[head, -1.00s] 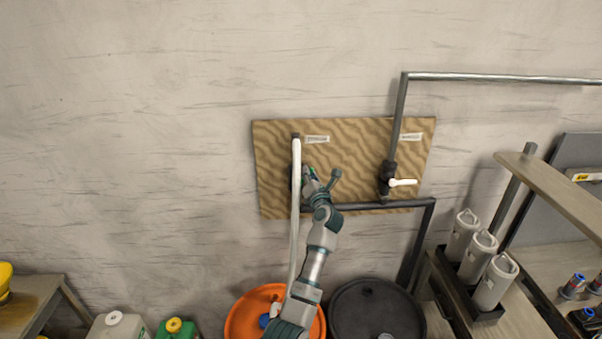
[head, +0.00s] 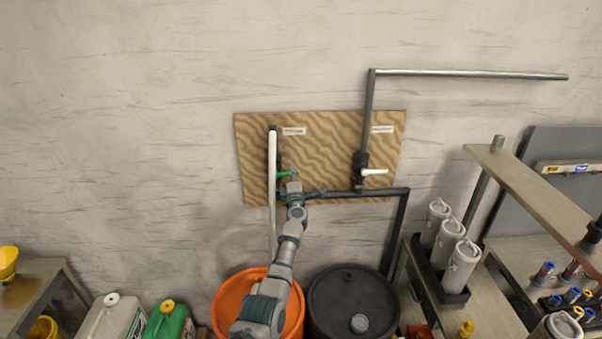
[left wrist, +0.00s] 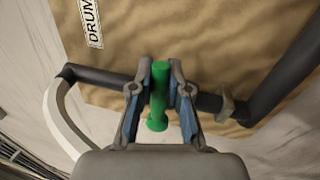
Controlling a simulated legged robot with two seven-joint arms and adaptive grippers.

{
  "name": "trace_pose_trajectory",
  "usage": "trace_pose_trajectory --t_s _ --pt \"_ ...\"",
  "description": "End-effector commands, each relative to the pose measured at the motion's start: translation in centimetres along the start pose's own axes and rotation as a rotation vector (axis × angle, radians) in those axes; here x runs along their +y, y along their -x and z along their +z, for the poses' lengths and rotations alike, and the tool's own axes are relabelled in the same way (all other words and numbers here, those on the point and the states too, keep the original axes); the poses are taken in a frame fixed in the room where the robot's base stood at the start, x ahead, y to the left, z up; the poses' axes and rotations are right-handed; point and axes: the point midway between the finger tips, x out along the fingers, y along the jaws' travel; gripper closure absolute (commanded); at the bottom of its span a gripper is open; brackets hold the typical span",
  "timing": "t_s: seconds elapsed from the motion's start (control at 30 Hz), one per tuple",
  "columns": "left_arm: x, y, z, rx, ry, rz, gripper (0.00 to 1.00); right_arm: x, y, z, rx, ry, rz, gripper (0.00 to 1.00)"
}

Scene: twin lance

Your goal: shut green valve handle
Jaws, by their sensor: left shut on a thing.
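My right gripper is not in view.
A white hose (head: 272,180) hangs just left of the handle. A white-handled valve (head: 374,172) is further right. A dark pipe (head: 395,230) runs below the valves. An orange drum (head: 228,300) and a black drum (head: 350,300) stand below.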

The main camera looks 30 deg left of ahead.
Motion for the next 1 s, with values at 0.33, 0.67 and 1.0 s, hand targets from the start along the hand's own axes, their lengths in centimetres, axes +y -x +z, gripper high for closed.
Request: trace_pose_trajectory --t_s 0.33,0.67,1.0 --pt "-0.7 0.0 0.1 -0.022 -0.097 0.0 1.0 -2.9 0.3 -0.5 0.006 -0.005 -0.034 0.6" --pt "-0.8 0.0 0.1 -0.024 -0.106 0.0 1.0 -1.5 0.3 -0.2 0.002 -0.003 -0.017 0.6" --pt "-0.7 0.0 0.0 -0.023 -0.104 0.002 0.58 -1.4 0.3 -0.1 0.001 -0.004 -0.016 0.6"
